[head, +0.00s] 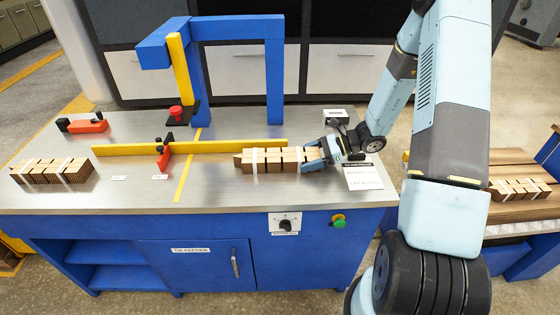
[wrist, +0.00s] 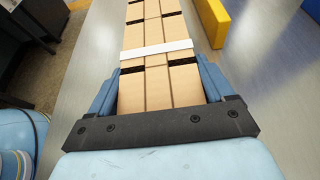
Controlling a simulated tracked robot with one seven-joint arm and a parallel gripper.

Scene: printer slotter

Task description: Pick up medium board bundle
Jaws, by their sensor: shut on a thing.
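A strapped board bundle (head: 270,160) lies on the metal worktop, in front of the yellow fence, right of the yellow line. My gripper (head: 318,156) is at its right end, fingers on either side of it. In the wrist view the bundle (wrist: 156,60) runs away from my gripper (wrist: 160,90), which is shut on its near end, with a white strap just beyond the fingers. I cannot tell whether the bundle is lifted off the worktop. Another strapped bundle (head: 50,171) lies at the worktop's left end. A further bundle (head: 520,189) lies on the wooden surface at right.
The yellow fence (head: 120,150) runs along the worktop, with a red stop (head: 164,155) on it. A blue frame (head: 235,30) rises behind. A white paper (head: 363,176) lies at the worktop's right end. The front left-middle of the worktop is clear.

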